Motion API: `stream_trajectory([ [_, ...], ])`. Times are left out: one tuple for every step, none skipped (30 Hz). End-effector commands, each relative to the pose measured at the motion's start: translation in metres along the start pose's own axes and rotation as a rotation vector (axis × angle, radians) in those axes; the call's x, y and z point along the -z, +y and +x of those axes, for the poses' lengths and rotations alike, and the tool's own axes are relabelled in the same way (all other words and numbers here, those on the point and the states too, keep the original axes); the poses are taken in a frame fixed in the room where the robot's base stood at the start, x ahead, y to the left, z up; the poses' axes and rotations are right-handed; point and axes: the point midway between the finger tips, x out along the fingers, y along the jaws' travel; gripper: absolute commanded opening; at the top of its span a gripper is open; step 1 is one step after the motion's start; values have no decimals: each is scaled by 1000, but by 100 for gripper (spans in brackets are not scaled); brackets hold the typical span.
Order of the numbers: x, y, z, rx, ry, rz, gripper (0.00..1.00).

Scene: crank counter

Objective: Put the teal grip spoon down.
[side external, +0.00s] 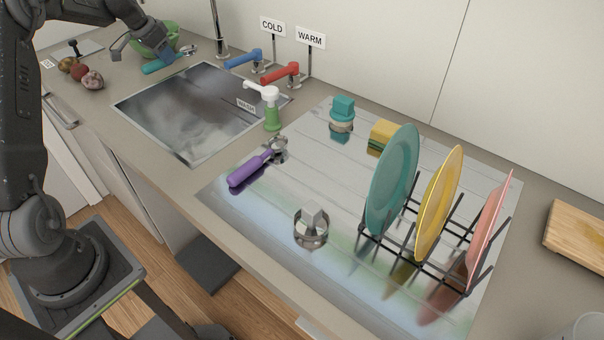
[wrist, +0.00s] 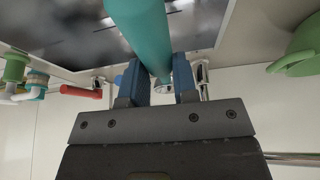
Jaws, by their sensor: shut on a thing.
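The teal grip spoon shows in the side external view (side external: 160,66) at the far left end of the counter, between the sink and the green bowl. Its metal head (side external: 188,50) points right. My gripper (side external: 152,52) is at its handle. In the wrist view my gripper (wrist: 159,78) has its blue fingers shut on the thick teal handle (wrist: 138,28), which runs up out of the picture. I cannot tell whether the spoon touches the counter.
The green bowl (side external: 168,38) stands just behind the spoon. The sink (side external: 190,108) lies in front, with blue (side external: 243,58) and red (side external: 280,75) tap levers behind it. Several round vegetables (side external: 80,71) sit to the left. A purple-handled utensil (side external: 250,171) and plate rack (side external: 425,262) are farther right.

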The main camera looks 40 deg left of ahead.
Motion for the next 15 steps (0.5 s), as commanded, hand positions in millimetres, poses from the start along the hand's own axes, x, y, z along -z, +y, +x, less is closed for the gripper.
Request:
stream_trajectory([
  [6,-1,-13,4,3,2,4],
  [9,-1,-20,5,4,3,4],
  [12,-1,-28,4,3,2,4],
  [14,-1,-34,3,3,2,4],
  [17,-1,-40,3,3,2,4],
  [20,-1,-48,4,3,1,4],
  [22,-1,-53,3,3,1,4],
  [24,-1,-58,3,3,2,4],
  [27,-1,-65,3,2,2,4],
  [30,-1,-71,4,3,2,4],
  [31,6,-70,0,0,2,4],
  [33,15,-69,-1,-2,1,4],
  [35,20,-69,0,-1,0,4],
  [37,26,-69,0,-1,-2,4],
  [39,34,-69,2,0,-3,4],
])
